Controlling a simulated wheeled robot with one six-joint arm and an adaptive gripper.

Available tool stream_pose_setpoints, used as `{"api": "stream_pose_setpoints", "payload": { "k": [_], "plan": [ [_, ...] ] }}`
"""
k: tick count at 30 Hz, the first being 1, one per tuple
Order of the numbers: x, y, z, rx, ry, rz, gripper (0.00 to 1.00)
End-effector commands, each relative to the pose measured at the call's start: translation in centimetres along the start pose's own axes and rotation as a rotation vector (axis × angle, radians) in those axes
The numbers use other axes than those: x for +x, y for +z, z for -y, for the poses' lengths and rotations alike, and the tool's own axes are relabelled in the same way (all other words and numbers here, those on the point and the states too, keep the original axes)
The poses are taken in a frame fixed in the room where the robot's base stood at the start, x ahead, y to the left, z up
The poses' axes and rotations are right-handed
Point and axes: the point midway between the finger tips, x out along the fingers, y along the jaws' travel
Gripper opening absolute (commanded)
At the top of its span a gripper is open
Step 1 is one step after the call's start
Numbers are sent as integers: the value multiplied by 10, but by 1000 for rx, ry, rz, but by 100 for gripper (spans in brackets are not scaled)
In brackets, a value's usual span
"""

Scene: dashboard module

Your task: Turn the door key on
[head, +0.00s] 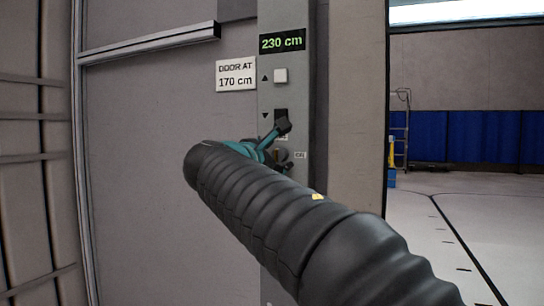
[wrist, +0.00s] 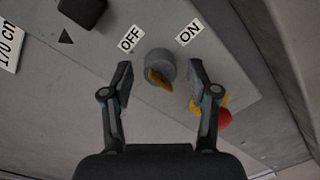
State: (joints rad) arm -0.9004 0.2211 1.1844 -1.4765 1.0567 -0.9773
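The door key switch is a round grey knob (wrist: 160,62) with a yellow key piece (wrist: 158,79) on its lower side, in the wrist view. The OFF label (wrist: 130,38) is at its upper left and the ON label (wrist: 190,33) at its upper right. My gripper (wrist: 160,72) is open, one finger on each side of the knob, with visible gaps; whether either touches I cannot tell. In the head view my gripper (head: 272,145) is at the panel, and my dark arm and the gripper hide most of the switch.
A red button (wrist: 224,118) with yellow shows behind the right finger. A DOOR AT 170 cm sign (head: 236,76) is left. Open floor lies right.

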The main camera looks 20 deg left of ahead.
Motion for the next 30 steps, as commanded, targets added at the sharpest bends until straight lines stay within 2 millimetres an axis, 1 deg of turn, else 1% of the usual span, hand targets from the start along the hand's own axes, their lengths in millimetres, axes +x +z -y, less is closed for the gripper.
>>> {"api": "stream_pose_setpoints", "payload": {
  "k": [1, 2, 3, 5, 6, 7, 8, 9, 14, 20, 26, 30],
  "plan": [
    [0, 0, 0, 0, 0, 0, 47],
    [0, 0, 0, 0, 0, 0, 40],
    [0, 0, 0, 0, 0, 0, 30],
    [0, 0, 0, 0, 0, 0, 15],
    [0, 0, 0, 0, 0, 0, 5],
    [0, 0, 0, 0, 0, 0, 0],
    [0, 0, 0, 0, 0, 0, 0],
    [-2, -7, -7, 1, 1, -1, 0],
    [-2, -2, -4, 12, 6, -4, 0],
    [-2, -1, -2, 79, 1, -8, 0],
    [-2, -1, -1, 219, -7, -13, 0],
    [-1, 0, 0, 348, -14, -19, 0]
  ]
}}
